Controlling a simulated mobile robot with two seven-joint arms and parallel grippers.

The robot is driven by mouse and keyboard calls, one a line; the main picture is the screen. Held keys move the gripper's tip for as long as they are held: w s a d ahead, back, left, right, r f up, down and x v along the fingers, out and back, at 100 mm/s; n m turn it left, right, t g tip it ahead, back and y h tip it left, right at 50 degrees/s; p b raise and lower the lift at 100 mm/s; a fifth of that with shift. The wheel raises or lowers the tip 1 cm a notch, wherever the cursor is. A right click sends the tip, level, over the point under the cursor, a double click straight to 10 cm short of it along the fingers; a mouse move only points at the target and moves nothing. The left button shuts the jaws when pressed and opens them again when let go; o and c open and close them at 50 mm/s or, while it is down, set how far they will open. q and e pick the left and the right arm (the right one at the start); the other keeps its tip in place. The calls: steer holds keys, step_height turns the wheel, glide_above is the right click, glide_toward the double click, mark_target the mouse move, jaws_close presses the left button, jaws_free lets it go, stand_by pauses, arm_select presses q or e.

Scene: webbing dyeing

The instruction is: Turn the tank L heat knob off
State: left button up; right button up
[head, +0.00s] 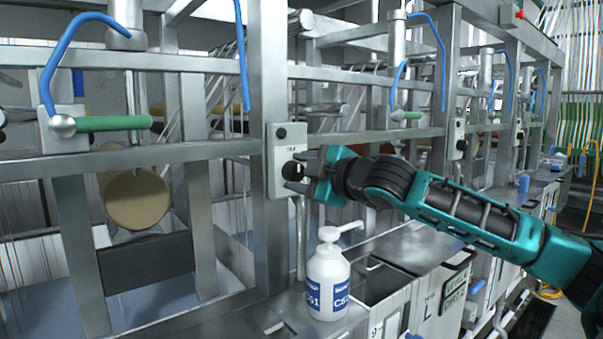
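A pale control plate (287,140) is fixed to the steel post in the middle of the head view. It carries a small black button at the top, a short label too small to read with certainty, and a round black knob (291,171) below. My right gripper (299,174) reaches in from the right, its two fingertips above and below the knob's right side. I cannot tell whether the fingers press on the knob or stand just clear of it. A tank front marked "L" (428,309) is below right of the plate. My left gripper is not in view.
A white pump bottle (328,279) with a blue label stands on the ledge below my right gripper. A green-handled lever (112,123) sticks out at the left. Steel frame bars run across the view. Another plate with a black knob (460,145) is farther right.

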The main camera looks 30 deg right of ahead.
steer(key=o, duration=0.3)
steer(key=s+d+r+b, duration=0.1)
steer(key=s+b, duration=0.2)
steer(key=s, duration=0.9)
steer(key=shift+s+d, duration=0.3)
steer(key=shift+s, duration=0.1)
steer(key=shift+r, duration=0.1)
